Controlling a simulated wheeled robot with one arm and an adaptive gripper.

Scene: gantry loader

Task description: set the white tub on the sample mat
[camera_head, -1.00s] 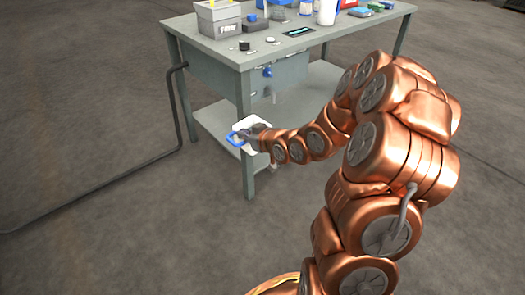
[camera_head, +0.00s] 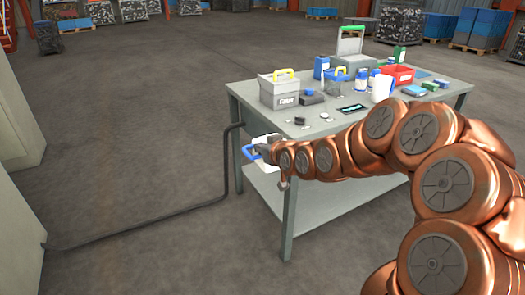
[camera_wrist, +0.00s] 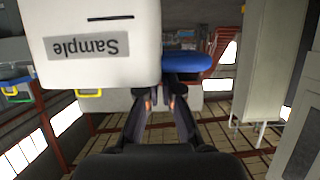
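My gripper (camera_head: 268,145) is shut on the blue handle (camera_head: 251,152) of the white tub (camera_head: 262,160). The tub hangs off the table, beside its front-left corner in the head view, and partly hidden by my gripper. In the wrist view the white tub (camera_wrist: 100,45) is large, with an upside-down "Sample" label, and my fingers (camera_wrist: 160,90) meet at its blue handle (camera_wrist: 187,63). A small dark flat pad (camera_head: 354,108) with light marking lies on the tabletop; I cannot tell whether it is the sample mat.
The grey table (camera_head: 262,118) holds a grey box with a yellow handle (camera_head: 279,92), a blue-handled container (camera_head: 337,84), a white cup (camera_head: 381,88) and a red bin (camera_head: 398,75). A dark pipe (camera_head: 140,234) runs along the floor. The front-left tabletop has some free room.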

